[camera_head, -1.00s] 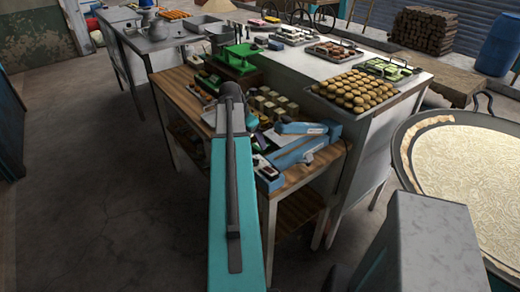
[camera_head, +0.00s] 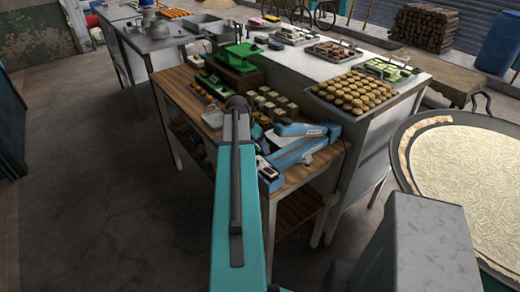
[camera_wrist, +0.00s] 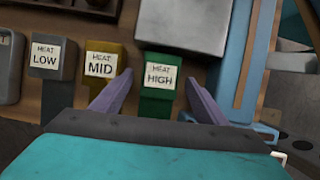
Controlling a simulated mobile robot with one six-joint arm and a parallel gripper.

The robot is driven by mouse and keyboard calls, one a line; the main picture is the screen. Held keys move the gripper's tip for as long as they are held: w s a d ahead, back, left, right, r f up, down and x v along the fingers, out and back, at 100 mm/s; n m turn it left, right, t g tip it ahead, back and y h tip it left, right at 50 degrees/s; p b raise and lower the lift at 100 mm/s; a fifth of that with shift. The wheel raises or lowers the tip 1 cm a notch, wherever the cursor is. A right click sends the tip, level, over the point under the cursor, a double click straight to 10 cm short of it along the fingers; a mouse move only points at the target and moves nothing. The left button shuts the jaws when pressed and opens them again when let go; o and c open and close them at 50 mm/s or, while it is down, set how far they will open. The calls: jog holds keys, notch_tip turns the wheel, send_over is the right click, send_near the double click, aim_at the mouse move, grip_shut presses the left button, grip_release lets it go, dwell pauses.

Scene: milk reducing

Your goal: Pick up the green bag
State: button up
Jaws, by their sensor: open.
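A green item (camera_wrist: 160,88) with a white "HEAT HIGH" label is at the middle of the wrist view. It is the green thing nearest my gripper, and I cannot tell from its shape whether it is a bag. My gripper (camera_wrist: 159,77) is open, with one purple-grey finger on each side of this item. I cannot tell whether either finger touches it. The lower part of the item is hidden behind my gripper body. In the head view, my arm and the clutter hide my fingertips.
A mustard "HEAT MID" item (camera_wrist: 101,66) stands just left of the left finger, and a grey "HEAT LOW" item (camera_wrist: 49,62) further left. A pale box (camera_wrist: 183,22) lies beyond the green one. The wooden table (camera_head: 300,208) is crowded. The large round pan (camera_head: 462,160) is at right.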

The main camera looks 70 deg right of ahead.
aim_at(258, 147)
jog(key=shift+c, duration=0.4)
jog(key=c, duration=1.1)
jog(key=shift+r, duration=0.2)
notch_tip(258, 147, up, 8)
jog(key=b, duration=0.2)
jog(key=shift+f+b, duration=0.25)
jog(key=shift+b, duration=0.05)
jog(key=shift+r, duration=1.1)
